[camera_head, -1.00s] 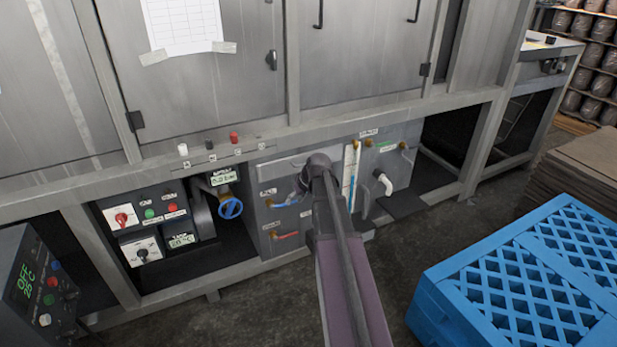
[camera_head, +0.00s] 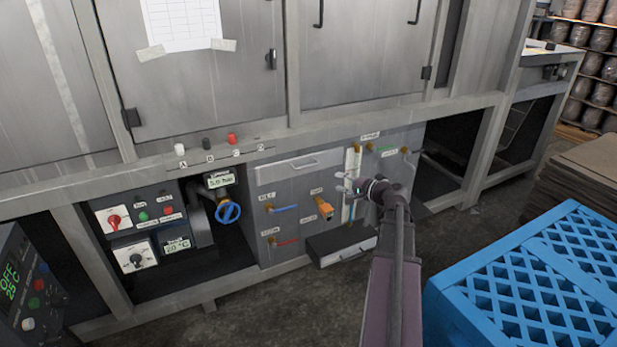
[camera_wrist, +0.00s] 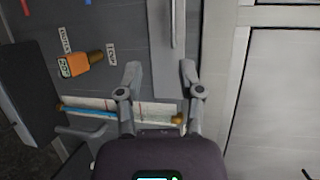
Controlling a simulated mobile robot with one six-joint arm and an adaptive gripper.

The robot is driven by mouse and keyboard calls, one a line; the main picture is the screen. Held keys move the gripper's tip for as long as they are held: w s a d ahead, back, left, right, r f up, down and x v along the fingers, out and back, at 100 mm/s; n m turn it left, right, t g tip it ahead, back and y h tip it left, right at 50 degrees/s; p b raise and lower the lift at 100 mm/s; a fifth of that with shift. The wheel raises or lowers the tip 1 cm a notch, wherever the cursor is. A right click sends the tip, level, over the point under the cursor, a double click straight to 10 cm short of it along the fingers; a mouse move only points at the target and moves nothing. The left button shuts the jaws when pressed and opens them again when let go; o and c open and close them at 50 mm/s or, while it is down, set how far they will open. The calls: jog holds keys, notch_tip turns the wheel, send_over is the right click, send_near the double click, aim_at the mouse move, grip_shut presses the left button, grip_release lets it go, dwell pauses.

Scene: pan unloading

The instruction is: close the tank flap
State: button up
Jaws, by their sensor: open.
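The tank flap (camera_head: 301,168) is a light grey, wide panel with a bar handle at the top of the grey tank front. It looks close to flush with the front, but I cannot tell whether it is fully shut. My gripper (camera_head: 350,186) is open and empty, just right of and below the flap's right end, in front of the upright gauge tube. In the wrist view the flap (camera_wrist: 160,30) runs along the top centre with its handle. There my open gripper (camera_wrist: 160,70) has its two fingertips spread near the flap's end; contact cannot be told.
A dark box (camera_head: 343,246) juts out at the bottom. A blue crate (camera_head: 530,270) stands at the right. Open floor lies in front of the tank.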

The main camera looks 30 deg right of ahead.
jog(key=shift+w, duration=0.15)
jog(key=b, duration=0.2)
send_near(308, 173)
jog(key=w+a+r, duration=0.2)
jog(key=w+a, duration=0.1)
jog(key=a, duration=0.2)
jog(key=shift+w+a+f, duration=0.1)
jog(key=shift+w+a, duration=0.35)
jog(key=shift+w, duration=0.3)
jog(key=shift+o, duration=1.3)
grip_shut()
